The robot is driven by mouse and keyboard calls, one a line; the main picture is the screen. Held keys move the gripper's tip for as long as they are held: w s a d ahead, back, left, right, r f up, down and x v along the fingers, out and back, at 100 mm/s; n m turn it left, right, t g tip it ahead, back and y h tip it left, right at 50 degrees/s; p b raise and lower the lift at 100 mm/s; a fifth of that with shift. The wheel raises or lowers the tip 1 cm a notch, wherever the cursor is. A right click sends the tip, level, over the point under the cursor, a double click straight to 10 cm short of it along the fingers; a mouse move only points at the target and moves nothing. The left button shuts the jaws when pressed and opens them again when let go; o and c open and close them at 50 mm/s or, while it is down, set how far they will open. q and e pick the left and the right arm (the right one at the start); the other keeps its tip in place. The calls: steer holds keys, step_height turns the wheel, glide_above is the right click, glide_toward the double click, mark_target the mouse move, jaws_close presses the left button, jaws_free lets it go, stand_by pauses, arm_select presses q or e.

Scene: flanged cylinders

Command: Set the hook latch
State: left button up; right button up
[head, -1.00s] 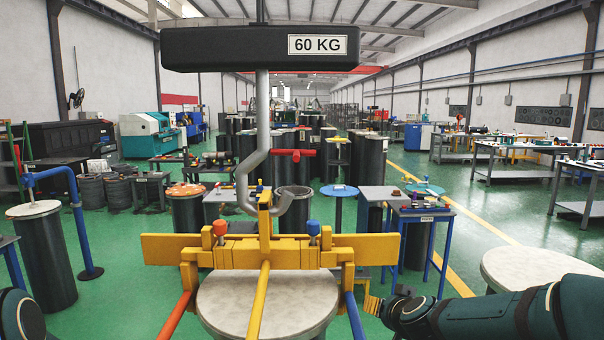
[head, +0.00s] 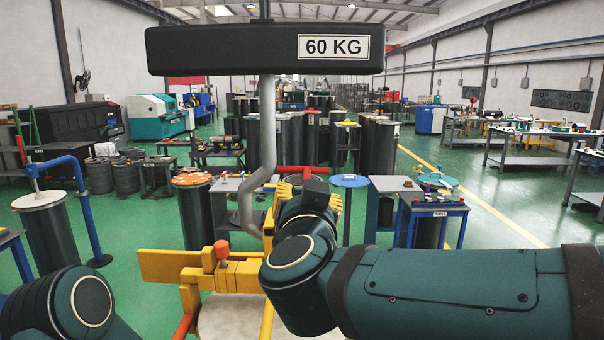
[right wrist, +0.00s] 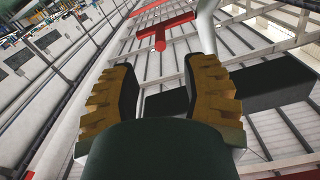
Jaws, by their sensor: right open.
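The grey hook (head: 267,130) hangs from the black "60 KG" hoist block (head: 220,50). A red T-shaped handle (head: 300,169) is just right of the hook shank; I take it for the latch. It also shows in the right wrist view (right wrist: 160,30), beyond the fingertips, beside the grey hook (right wrist: 206,35). My right gripper (head: 310,188) is open, just below the handle in the head view. In the right wrist view its two fingers (right wrist: 163,85) are apart with nothing between them. The hook's lower tip is hidden behind my right arm. My left gripper is out of view.
The yellow lifting frame (head: 170,266) with a red knob (head: 222,248) is below the hook, over a pale round top (head: 230,318). My right arm covers its right side. Cylinders and work tables stand behind. Green floor is open at the right.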

mark_target(307, 172)
steer(key=w, duration=1.1)
steer(key=shift+w+p, duration=0.25)
steer(key=shift+p, duration=0.05)
